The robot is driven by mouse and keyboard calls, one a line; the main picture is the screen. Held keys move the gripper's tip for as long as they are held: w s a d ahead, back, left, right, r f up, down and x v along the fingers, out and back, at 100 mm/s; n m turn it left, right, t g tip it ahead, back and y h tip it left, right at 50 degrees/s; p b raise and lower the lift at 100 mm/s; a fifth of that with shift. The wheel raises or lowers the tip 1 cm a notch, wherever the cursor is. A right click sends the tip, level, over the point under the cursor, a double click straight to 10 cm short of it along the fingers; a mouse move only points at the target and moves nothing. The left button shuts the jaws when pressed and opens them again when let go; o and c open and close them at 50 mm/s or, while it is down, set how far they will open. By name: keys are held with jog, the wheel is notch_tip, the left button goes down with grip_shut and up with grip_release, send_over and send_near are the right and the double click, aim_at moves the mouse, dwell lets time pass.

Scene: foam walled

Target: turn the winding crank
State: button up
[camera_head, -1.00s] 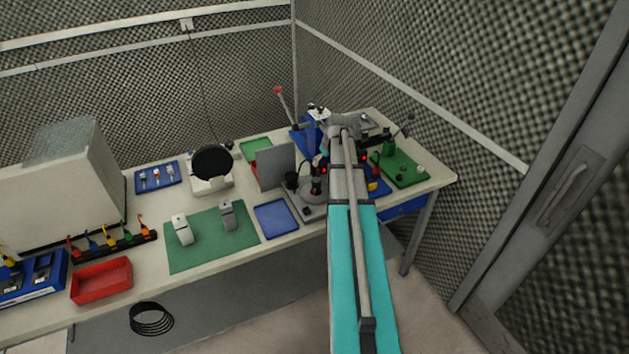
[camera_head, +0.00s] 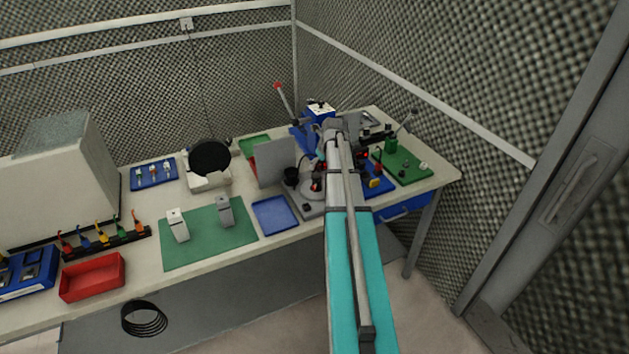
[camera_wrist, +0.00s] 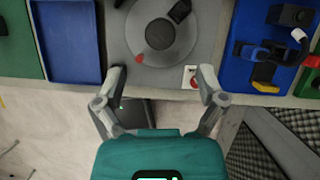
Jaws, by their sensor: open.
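A round grey disc (camera_wrist: 160,32) with a centre hub, a dark handle-like piece (camera_wrist: 179,10) and a red spot sits on a grey base plate in the wrist view. I take it for the winding crank, but cannot be sure. In the head view the disc (camera_head: 312,190) is partly hidden behind my arm. My gripper (camera_wrist: 162,72) is open and empty, its fingers spread below the disc in the picture, near the table's front edge. No contact with the disc shows. In the head view my gripper is hard to make out among the clutter.
A blue tray (camera_head: 275,215) lies left of the disc's base. A blue board (camera_wrist: 262,60) with fittings is on its right. A green board (camera_head: 405,166) with knobs stands at the table's right end, near the mesh wall. Floor is free in front.

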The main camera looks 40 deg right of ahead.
aim_at(316, 175)
jog(key=shift+b+x, duration=3.15)
jog(key=shift+x, duration=0.6)
